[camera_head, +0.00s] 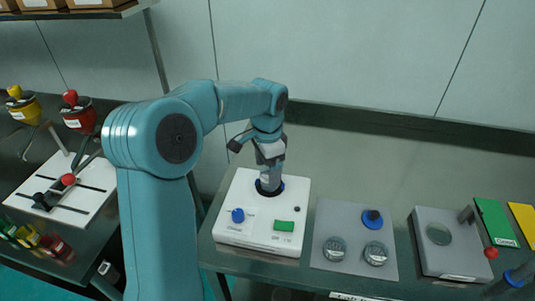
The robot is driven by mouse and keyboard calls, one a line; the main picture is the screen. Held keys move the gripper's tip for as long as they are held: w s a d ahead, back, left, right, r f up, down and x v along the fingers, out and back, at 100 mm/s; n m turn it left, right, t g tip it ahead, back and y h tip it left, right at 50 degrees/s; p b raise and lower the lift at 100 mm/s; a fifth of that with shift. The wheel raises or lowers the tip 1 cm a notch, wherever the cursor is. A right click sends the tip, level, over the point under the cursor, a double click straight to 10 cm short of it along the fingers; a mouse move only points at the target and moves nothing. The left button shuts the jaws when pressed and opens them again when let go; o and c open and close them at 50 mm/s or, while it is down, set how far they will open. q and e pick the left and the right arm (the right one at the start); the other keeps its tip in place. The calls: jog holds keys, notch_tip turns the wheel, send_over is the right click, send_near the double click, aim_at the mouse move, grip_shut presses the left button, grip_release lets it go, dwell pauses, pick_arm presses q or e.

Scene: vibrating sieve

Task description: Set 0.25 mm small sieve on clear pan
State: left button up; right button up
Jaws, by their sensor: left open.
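My left gripper (268,180) points down over the white box-shaped machine (257,232). It is open, with its tips close to the dark round seat on the machine's top. A blue piece (282,187) shows at the edge of that seat, partly hidden by the gripper. Two round silvery lidded or mesh pieces (335,247) (375,253) and a blue-topped piece (372,218) sit on a grey plate (328,219). I cannot read which is the 0.25 mm small sieve. I cannot identify the clear pan for sure. My right gripper is not in view.
A grey device (458,262) with a round window and a red-knobbed lever (491,253) stands to the right, beside green (496,222) and yellow (525,219) plates. A white slotted panel (62,190) and red and yellow containers are at left. The bench behind the plates is clear.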

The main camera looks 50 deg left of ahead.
pick_arm(q)
notch_tip(320, 180, up, 11)
jog(key=shift+r+p, duration=0.2)
jog(key=shift+p, duration=0.25)
dwell(0.4)
